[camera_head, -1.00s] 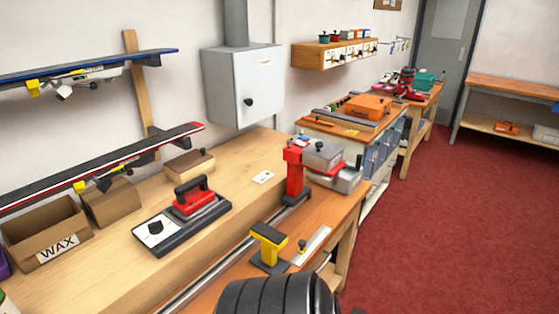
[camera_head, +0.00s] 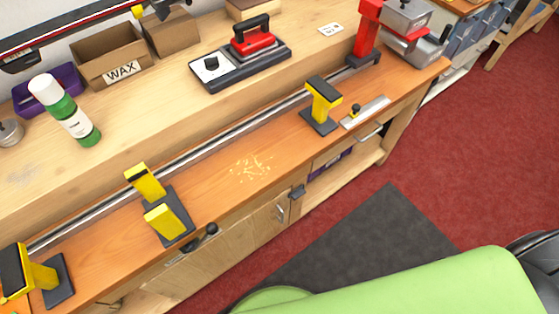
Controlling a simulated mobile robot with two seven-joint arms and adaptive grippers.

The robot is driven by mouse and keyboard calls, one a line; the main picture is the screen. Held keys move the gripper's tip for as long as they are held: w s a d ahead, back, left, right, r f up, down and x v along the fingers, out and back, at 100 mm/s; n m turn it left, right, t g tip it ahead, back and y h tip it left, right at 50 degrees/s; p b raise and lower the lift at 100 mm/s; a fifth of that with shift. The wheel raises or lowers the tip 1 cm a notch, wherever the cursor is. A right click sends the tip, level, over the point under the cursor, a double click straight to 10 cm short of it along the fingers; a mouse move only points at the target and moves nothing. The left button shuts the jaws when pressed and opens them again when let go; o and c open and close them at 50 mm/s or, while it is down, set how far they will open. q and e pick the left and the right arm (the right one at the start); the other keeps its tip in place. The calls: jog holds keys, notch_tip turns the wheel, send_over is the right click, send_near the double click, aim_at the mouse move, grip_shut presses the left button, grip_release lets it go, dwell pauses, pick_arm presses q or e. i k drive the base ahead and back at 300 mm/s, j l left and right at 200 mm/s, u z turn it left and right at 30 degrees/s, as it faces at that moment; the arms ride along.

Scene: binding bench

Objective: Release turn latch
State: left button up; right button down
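A small dark piece that looks like a turn latch (camera_head: 298,192) sits at the upper right of the wooden cupboard front (camera_head: 235,252), under the bench edge. It is too small to tell which way it is turned. A slim metal door handle (camera_head: 281,212) is just left of it, and the cupboard front looks shut. A black lever with a round knob (camera_head: 205,237) projects from the bench edge further left. Neither of my grippers shows in the head view.
The orange bench top (camera_head: 235,185) carries yellow-and-black vise stands (camera_head: 320,100) along a metal rail. A green bottle (camera_head: 68,115) and red iron (camera_head: 252,38) stand behind. A dark mat (camera_head: 350,240) lies on the floor. A large light green surface, unclear what, fills the bottom right.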

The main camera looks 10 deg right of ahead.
aim_at(299, 191)
jog(key=z, duration=0.6)
jog(key=l+z, duration=0.25)
jog(key=l, duration=1)
jog(key=i, duration=0.05)
